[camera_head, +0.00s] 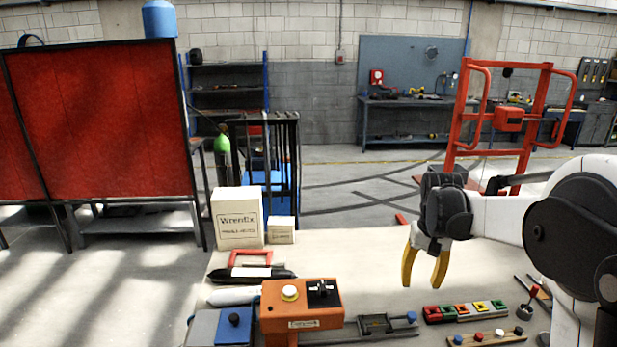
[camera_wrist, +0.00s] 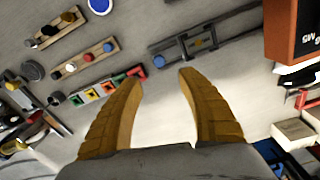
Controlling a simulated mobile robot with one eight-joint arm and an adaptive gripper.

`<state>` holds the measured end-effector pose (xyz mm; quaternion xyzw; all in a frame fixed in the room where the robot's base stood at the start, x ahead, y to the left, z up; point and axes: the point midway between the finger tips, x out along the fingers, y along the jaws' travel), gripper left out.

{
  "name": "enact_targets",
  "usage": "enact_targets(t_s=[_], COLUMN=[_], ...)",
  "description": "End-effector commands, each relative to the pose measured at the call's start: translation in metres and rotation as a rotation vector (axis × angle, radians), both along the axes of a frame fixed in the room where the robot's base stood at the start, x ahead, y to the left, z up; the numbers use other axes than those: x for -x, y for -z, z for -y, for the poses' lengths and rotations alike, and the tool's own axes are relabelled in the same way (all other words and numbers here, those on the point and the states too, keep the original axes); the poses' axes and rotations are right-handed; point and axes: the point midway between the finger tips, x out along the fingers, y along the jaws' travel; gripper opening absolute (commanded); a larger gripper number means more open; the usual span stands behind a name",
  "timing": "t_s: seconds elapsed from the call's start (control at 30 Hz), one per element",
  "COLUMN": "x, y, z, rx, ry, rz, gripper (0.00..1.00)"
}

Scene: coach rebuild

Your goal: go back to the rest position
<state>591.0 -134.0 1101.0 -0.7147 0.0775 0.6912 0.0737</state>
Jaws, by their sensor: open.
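My gripper (camera_head: 425,268) has two yellow fingers spread apart with nothing between them. It hangs above the back right part of the pale table (camera_head: 380,265). In the wrist view, the open fingertips (camera_wrist: 160,80) stand over bare tabletop. The row of coloured blocks (camera_wrist: 108,88) lies left of the fingers there, and the grey slide fixture (camera_wrist: 205,42) lies beyond them. My arm reaches in from the right in the head view.
An orange control box (camera_head: 302,318) stands at the front of the table. A white carton (camera_head: 238,217) and a smaller box (camera_head: 281,230) stand at the back left. A peg board (camera_head: 488,338) and a small lever (camera_head: 528,305) lie front right. An orange frame (camera_head: 505,115) stands behind my arm.

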Motion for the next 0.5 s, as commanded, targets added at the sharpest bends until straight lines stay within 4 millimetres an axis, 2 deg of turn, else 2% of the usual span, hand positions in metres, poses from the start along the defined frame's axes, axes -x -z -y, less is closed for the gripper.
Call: enact_targets(t_s=[0.3,0.5], x=[0.070,0.121], y=[-0.040,-0.046], z=[-0.055,-0.085], rx=[0.034,0.049], ry=[-0.069,-0.113], rz=[0.177,0.298], gripper=[0.46,0.46])
